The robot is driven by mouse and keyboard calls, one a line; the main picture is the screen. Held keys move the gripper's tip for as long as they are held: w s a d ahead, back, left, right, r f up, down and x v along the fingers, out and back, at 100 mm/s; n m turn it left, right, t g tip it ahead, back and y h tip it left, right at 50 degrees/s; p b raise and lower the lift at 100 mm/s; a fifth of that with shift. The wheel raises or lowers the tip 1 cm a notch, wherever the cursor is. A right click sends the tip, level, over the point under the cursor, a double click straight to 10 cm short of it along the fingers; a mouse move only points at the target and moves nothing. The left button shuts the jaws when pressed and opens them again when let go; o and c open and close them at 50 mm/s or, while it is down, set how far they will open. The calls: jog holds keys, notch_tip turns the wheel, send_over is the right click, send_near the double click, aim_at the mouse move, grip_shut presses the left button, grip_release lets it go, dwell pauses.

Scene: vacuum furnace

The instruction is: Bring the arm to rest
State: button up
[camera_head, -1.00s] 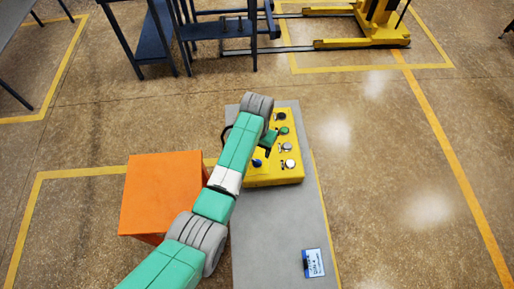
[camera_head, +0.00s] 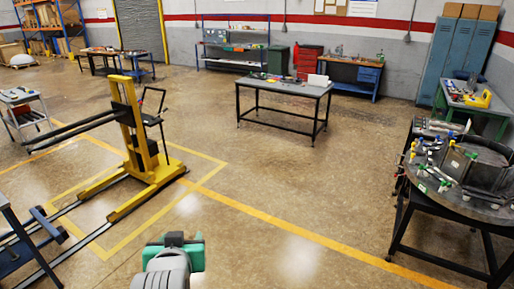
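My arm (camera_head: 168,268) shows at the bottom edge, left of centre, as a grey rounded link with a teal block at its far side. A small dark part shows on top of the teal block; I cannot tell whether it belongs to my gripper. No fingers can be made out, so whether the gripper is open or shut does not show. The visible part of the arm stands over bare floor and touches nothing that I can see. The rest of the arm is out of the picture.
A yellow lifter (camera_head: 140,150) stands at left inside yellow floor lines. A round table (camera_head: 480,205) with clamps and parts stands at right. A grey workbench (camera_head: 285,90) stands in the middle distance. The floor between is clear.

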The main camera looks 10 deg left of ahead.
jog(key=d+r+m+t+p, duration=0.1)
jog(key=d+r+t, duration=0.1)
jog(key=d+r, duration=0.4)
jog(key=d+r+t, duration=0.2)
jog(key=d+r, duration=0.2)
jog(key=r, duration=0.4)
jog(key=s+d+r+m+t+h+p, duration=0.1)
jog(key=s+d+r+t, duration=0.3)
jog(key=s+d+r, duration=0.4)
jog(key=s+d+r+m+t+h+p, duration=0.2)
jog(key=s+d+r+t, duration=0.3)
jog(key=r, duration=1)
jog(key=s+d+h, duration=0.1)
jog(key=s+d, duration=0.2)
jog(key=shift+s+d+h, duration=0.25)
jog(key=shift+s+h, duration=0.15)
